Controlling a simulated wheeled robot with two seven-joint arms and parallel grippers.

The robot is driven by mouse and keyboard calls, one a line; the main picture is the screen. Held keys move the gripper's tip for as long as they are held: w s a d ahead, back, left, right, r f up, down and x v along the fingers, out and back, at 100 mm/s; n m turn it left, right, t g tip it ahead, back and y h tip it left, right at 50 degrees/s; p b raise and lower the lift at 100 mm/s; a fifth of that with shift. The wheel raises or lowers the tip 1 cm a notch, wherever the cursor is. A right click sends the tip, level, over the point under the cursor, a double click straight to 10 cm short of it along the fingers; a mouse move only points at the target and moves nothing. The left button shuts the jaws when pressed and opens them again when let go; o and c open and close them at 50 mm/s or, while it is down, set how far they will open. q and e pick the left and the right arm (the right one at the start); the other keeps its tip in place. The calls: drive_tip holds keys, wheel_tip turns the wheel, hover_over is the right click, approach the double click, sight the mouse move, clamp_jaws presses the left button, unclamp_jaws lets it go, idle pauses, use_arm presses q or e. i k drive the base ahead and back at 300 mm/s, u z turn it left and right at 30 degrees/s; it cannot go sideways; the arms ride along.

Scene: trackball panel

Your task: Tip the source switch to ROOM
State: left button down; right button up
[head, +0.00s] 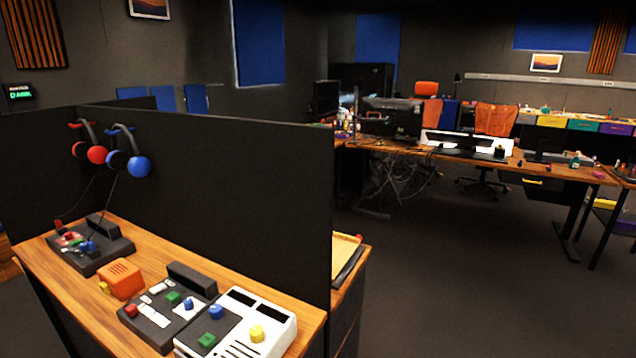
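Several control panels stand on a wooden desk (275,285) at the lower left. A dark console (150,330) in the middle has a red, a green and a blue control and white strips. A pale console (270,335) beside it has a blue, a green and a yellow control. Another dark console (85,260) sits at the desk's left end. An orange box (120,278) with a yellow part stands between the dark consoles. I cannot tell which control is the source switch; no ROOM label is readable. Neither gripper is in view.
A black partition (230,190) rises behind the desk, with red headphones (97,154) and blue headphones (139,167) hanging on it. A lit green sign (19,93) is on the left wall. Open floor (460,280) lies to the right, before cluttered desks and orange chairs.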

sight(160, 286)
drive_tip(key=z, duration=0.2)
drive_tip(key=k, duration=0.5)
drive_tip(key=z, duration=0.6)
drive_tip(key=k, duration=0.85)
drive_tip(key=u, duration=0.15)
drive_tip(key=i, duration=0.45)
drive_tip(key=u, duration=1)
drive_tip(key=i, duration=1.25)
drive_tip(key=z, duration=0.25)
